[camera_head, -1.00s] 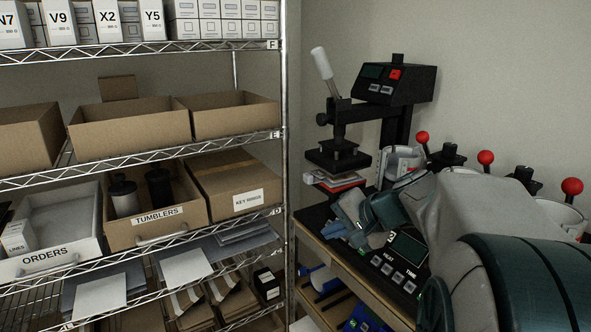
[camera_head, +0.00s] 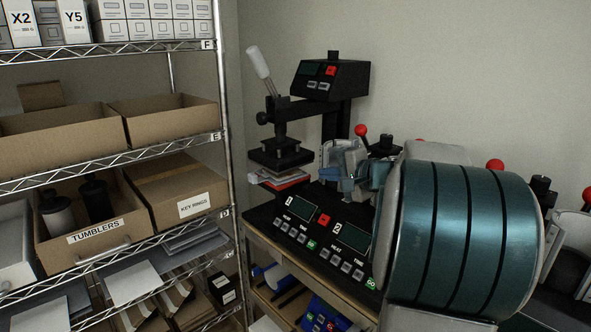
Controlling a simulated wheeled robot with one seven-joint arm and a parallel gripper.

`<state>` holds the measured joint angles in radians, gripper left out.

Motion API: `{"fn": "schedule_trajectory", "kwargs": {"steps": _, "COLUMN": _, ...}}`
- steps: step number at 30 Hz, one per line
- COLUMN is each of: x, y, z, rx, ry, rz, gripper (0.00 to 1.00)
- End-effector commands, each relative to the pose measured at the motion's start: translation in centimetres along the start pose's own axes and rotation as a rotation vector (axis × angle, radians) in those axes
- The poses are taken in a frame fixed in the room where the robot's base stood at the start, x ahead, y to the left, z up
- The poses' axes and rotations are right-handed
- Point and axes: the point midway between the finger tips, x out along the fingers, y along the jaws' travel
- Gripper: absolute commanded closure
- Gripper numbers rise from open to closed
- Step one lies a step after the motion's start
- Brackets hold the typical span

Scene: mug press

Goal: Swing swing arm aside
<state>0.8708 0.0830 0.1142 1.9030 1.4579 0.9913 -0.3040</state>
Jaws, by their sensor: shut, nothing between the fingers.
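The swing-arm press stands at the back against the wall. Its black swing arm (camera_head: 312,106) carries a dark upper platen (camera_head: 280,153) and a handle with a pale grip (camera_head: 258,62), tilted up to the left. The platen sits above a red-and-white stack (camera_head: 281,178). My gripper (camera_head: 351,186) is right of the platen and apart from it, in front of the first mug station. It is shut and empty; its fingertips are small and hard to separate from the silver parts behind. My arm hides much of the right side.
The black mug press base (camera_head: 300,226), with displays and buttons, fills the bench front. Red-knobbed levers (camera_head: 361,130) stand behind my arm. A wire shelf (camera_head: 229,180) with cardboard boxes is close on the left. Wall space above the bench is free.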

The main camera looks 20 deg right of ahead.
Motion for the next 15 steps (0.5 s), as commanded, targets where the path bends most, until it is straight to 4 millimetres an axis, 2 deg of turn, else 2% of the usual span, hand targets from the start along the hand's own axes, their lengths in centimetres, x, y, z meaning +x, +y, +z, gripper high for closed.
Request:
{"fn": "schedule_trajectory", "kwargs": {"steps": 5, "x": 1.6, "y": -0.1, "z": 0.0, "rx": 0.000, "ry": -0.003, "rz": 0.002, "gripper": 1.00}}
{"fn": "schedule_trajectory", "kwargs": {"steps": 15, "x": 8.6, "y": -0.2, "z": 0.1, "rx": 0.002, "ry": -0.004, "rz": 0.002, "gripper": 1.00}}
